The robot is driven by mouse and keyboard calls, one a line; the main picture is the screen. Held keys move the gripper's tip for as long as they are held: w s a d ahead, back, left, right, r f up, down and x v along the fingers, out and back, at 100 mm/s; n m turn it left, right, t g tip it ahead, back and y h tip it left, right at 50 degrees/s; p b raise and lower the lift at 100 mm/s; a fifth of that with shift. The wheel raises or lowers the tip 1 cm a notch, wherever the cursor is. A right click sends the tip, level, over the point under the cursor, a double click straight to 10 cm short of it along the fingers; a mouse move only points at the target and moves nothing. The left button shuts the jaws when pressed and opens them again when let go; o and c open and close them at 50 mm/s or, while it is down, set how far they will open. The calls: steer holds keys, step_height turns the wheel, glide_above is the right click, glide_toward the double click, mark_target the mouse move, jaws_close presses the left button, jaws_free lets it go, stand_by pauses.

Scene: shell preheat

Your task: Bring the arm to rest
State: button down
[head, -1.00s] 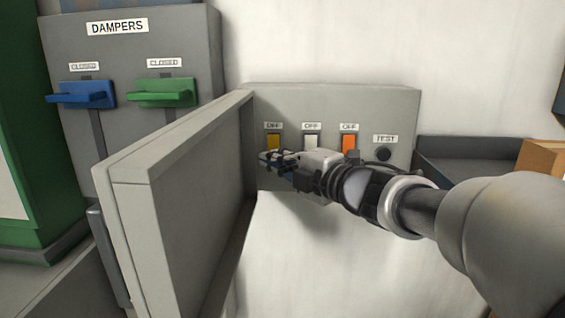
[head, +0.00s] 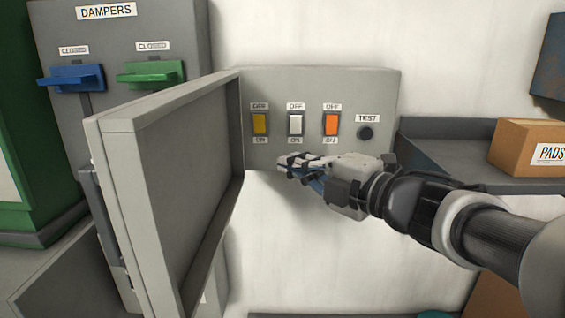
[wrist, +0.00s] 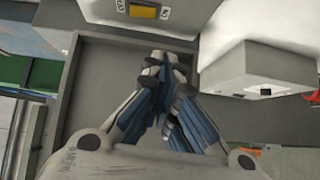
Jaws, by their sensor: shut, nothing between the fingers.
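My gripper (head: 290,167) is shut and empty. In the head view it is just below the grey switch panel (head: 385,95), under the yellow switch (head: 260,124) and the white switch (head: 296,125). An orange switch (head: 331,124) and a dark TEST button (head: 365,133) sit to their right. In the wrist view the closed fingertips (wrist: 158,62) point toward the panel's lower part, with the yellow switch (wrist: 143,11) beyond them. My arm reaches in from the right of the head view.
The open grey panel door (head: 165,190) stands just left of my gripper. A damper box with a blue handle (head: 75,78) and a green handle (head: 150,74) is at far left. A dark shelf (head: 440,155) with a PADS box (head: 530,147) is on the right.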

steer(key=s+d+f+m+t+h+b, duration=0.1)
steer(key=d+f+m+t+h+b, duration=0.2)
steer(key=d+f+m+h+b, duration=0.65)
steer(key=s+d+f+m+g+h, duration=0.3)
steer(key=s+d+f+m+h, duration=0.3)
steer(key=m, duration=0.4)
steer(key=s+a+f+m+g+y+b, duration=0.1)
steer(key=s+a+f+m+g+b, duration=0.1)
steer(key=s+f, duration=0.8)
steer(key=s+a+f+m+g+y+b, duration=0.2)
steer(key=s+f+m+g, duration=0.2)
steer(key=s+f, duration=0.6)
steer(key=shift+a+f+m+g, duration=0.15)
steer(key=shift+f+m+g, duration=0.25)
steer(key=shift+g, duration=0.7)
steer(key=shift+s+y, duration=0.1)
steer(key=shift+y, duration=0.15)
